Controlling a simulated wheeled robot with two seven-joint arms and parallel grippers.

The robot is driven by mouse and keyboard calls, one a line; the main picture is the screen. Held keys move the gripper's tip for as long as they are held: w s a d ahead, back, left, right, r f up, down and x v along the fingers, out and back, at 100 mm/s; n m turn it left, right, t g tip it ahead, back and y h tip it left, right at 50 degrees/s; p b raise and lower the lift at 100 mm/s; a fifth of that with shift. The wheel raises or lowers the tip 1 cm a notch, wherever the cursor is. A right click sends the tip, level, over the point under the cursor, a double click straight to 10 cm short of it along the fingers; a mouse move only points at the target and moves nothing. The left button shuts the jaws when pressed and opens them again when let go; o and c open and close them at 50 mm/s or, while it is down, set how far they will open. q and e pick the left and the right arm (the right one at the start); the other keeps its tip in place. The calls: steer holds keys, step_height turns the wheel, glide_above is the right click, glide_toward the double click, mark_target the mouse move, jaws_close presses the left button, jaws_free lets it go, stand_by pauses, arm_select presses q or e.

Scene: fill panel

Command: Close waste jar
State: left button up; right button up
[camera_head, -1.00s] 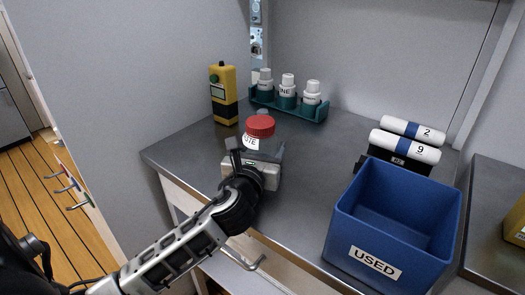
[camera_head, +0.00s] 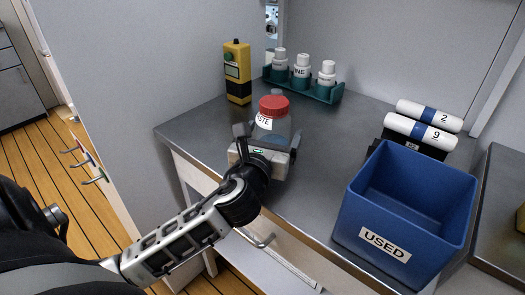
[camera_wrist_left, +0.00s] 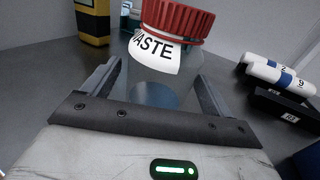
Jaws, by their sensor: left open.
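The waste jar (camera_head: 274,126) is a clear jar with a white label and a red lid (camera_head: 274,105). It stands on the grey worktop near the left front. In the left wrist view the red lid (camera_wrist_left: 177,20) sits on top of the jar and looks tilted; I cannot tell whether it is fully closed. My left gripper (camera_head: 268,140) is open at the front of the jar, its fingers on either side of the jar's clear body. In the left wrist view the fingers (camera_wrist_left: 158,88) are apart, and I cannot tell whether they touch the jar. My right gripper is out of view.
A yellow and black device (camera_head: 237,72) stands behind left. A green rack (camera_head: 303,85) holds several white-capped bottles at the back. A blue bin (camera_head: 407,215) labelled USED stands right front. Two white rolls with blue bands (camera_head: 420,130) lie behind it. Worktop between jar and bin is clear.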

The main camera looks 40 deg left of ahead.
arm_select(q)
steer(key=v, duration=0.9)
stand_by(0.3)
